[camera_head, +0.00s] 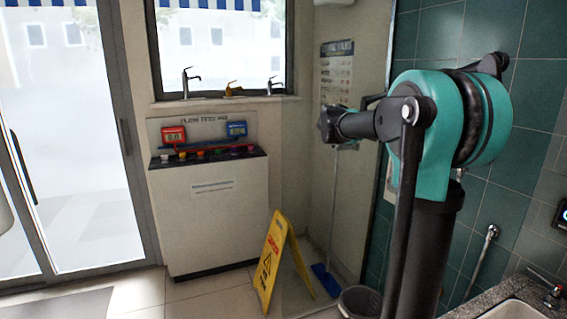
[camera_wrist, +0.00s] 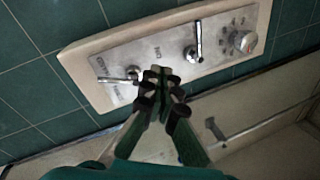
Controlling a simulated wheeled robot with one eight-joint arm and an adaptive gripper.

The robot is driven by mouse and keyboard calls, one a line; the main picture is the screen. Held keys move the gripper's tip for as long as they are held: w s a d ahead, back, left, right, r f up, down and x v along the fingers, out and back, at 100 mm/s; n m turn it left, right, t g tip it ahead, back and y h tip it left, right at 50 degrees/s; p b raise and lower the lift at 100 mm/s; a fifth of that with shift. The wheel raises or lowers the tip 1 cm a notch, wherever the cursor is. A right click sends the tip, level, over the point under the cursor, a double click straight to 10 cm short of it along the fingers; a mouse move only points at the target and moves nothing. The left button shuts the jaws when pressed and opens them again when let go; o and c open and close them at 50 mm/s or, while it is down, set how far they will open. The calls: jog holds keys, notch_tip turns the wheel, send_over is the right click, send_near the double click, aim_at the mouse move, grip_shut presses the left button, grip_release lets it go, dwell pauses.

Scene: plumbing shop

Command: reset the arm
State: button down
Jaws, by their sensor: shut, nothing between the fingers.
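My arm (camera_head: 415,140) stands on the right side of the head view, teal and black, with its upper part folded. My gripper (camera_wrist: 160,95) shows in the wrist view. Its dark fingers are together, with nothing between them. Behind the fingertips is a pale wall panel with a metal plate (camera_wrist: 125,65), a lever handle (camera_wrist: 197,40) and a round knob (camera_wrist: 243,41). The fingertips overlap the plate in the picture; I cannot tell whether they touch it. In the head view I cannot make out the gripper's fingers.
A yellow wet-floor sign (camera_head: 272,255) stands on the tiles before a white test cabinet (camera_head: 215,215). A mop (camera_head: 327,281) and a bin (camera_head: 358,302) are near my arm. A stone counter with a sink (camera_head: 512,309) is at lower right. Glass doors (camera_head: 75,130) are at left.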

jog(key=s+a+f+g+y, duration=0.1)
jog(key=s+a+f+y, duration=0.25)
jog(key=s+f, duration=0.75)
jog(key=s+a+f+g+y, duration=0.1)
jog(key=s+a+f+y, duration=0.45)
jog(key=f, duration=0.85)
jog(key=s+a+f+y, duration=0.2)
jog(key=s+a+f, duration=0.3)
jog(key=s+f, duration=0.2)
jog(key=s+a+f+y, duration=0.2)
jog(key=s+a+f, duration=0.2)
jog(key=s+f, duration=0.4)
jog(key=s, duration=0.3)
jog(key=shift+s+a+f+y, duration=0.3)
jog(key=shift+a+y, duration=0.05)
jog(key=shift+y, duration=0.05)
